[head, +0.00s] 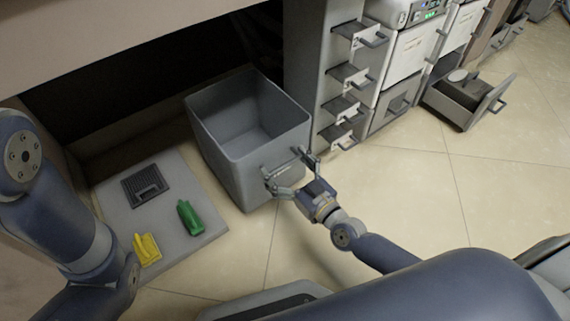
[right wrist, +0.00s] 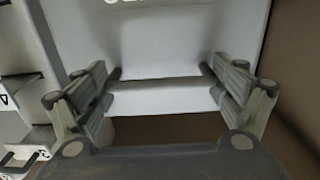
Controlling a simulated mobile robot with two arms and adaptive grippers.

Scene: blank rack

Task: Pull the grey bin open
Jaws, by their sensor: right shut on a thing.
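The grey bin (head: 225,150) is an open-topped, empty-looking box on the floor under the counter, with its front sticking out past the counter edge. Its handle (head: 285,160) is on the front face and also shows as a bar in the right wrist view (right wrist: 160,84). My right gripper (head: 289,170) is at the front of the bin, its fingers set wide at the two ends of the handle and shut on it. It also shows in the right wrist view (right wrist: 160,90). My left arm is at the left; its gripper is not in view.
A grey mat (head: 165,205) left of the bin holds a dark grate (head: 145,185), a green object (head: 189,217) and a yellow object (head: 147,249). A rack with small pull-out shelves (head: 349,75) stands right of the bin. An open drawer (head: 465,100) juts out farther right. The tiled floor at right is clear.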

